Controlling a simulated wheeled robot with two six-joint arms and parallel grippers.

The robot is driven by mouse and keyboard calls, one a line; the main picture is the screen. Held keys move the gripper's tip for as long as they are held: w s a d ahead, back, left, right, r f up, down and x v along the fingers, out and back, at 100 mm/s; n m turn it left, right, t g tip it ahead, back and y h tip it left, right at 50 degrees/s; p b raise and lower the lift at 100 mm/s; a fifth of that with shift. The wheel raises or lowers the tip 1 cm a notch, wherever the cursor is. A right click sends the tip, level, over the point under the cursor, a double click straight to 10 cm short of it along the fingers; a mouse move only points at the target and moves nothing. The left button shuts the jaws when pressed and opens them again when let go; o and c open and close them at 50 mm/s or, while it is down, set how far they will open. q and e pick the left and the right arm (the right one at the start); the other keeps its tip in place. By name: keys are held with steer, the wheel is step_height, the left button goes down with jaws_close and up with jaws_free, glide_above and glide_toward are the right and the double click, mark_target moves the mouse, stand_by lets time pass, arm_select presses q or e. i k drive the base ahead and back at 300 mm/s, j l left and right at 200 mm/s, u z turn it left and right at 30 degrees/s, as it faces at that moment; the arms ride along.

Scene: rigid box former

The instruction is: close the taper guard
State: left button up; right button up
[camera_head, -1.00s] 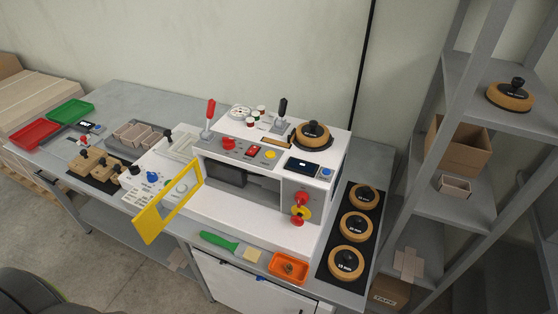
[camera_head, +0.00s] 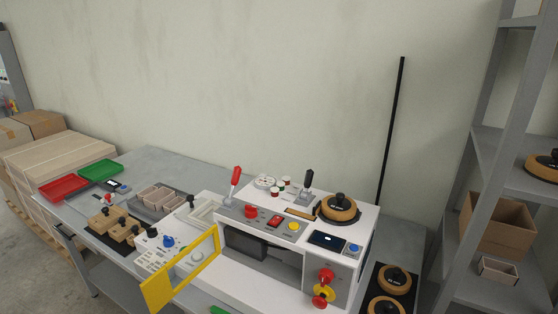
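The taper guard is a yellow rectangular frame (camera_head: 181,270) at the front left of the white box-forming machine (camera_head: 274,222). It stands swung out towards me, and the machine's front opening (camera_head: 262,254) is uncovered. A clear gap shows through the middle of the frame. A dark block sits inside the opening. Neither of my grippers shows in the head view.
A red-handled lever (camera_head: 235,176) and a black-handled lever (camera_head: 307,178) rise from the machine top. A red and yellow knob (camera_head: 324,289) projects at its front right. Red (camera_head: 64,187) and green (camera_head: 100,170) trays lie at the table's far left. A shelf rack (camera_head: 484,150) stands right.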

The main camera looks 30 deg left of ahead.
mark_target(157, 291)
steer(key=j, duration=0.4)
steer(key=k+j+z, duration=0.15)
steer(key=j, duration=0.7)
steer(key=k+j+z, duration=0.15)
steer(key=j, duration=0.7)
steer(key=k+j+z, duration=0.1)
steer(key=j, duration=0.3)
steer(key=k+j+z, duration=0.1)
steer(key=j, duration=0.3)
steer(key=k+j, duration=0.2)
steer(key=j, duration=0.2)
steer(key=z, duration=0.05)
